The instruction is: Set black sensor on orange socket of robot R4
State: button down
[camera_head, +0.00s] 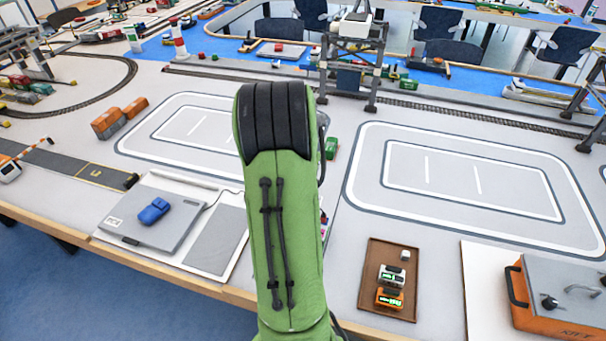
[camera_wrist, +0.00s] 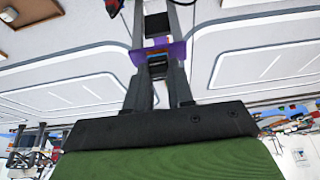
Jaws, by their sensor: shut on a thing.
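My gripper (camera_wrist: 162,18) shows in the wrist view, its two grey fingers close together and shut on a small dark thing with a purple plate (camera_wrist: 143,56). I cannot tell for sure whether it is the black sensor. In the head view my green arm hides the gripper; only a small purple bit (camera_head: 323,218) shows at the arm's right edge. I cannot make out robot R4 or its orange socket. An orange device (camera_head: 389,299) and a white device (camera_head: 393,275), both with green displays, lie in a brown tray (camera_head: 374,253) right of my arm.
A grey flat case (camera_head: 135,213) with a blue object (camera_head: 154,211) lies left of my arm. An orange case with a grey lid (camera_head: 565,290) stands at the right. Gantry cranes (camera_head: 350,50) stand at the back. The marked table lanes (camera_head: 470,180) are clear.

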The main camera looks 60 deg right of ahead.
jog(key=shift+f, duration=0.1)
jog(key=c, duration=0.9)
grip_release()
jog(key=w+p+v, duration=0.1)
jog(key=p+v, duration=0.1)
jog(key=v, duration=1.3)
jog(key=shift+s+r, duration=0.35)
jog(key=shift+s, duration=0.1)
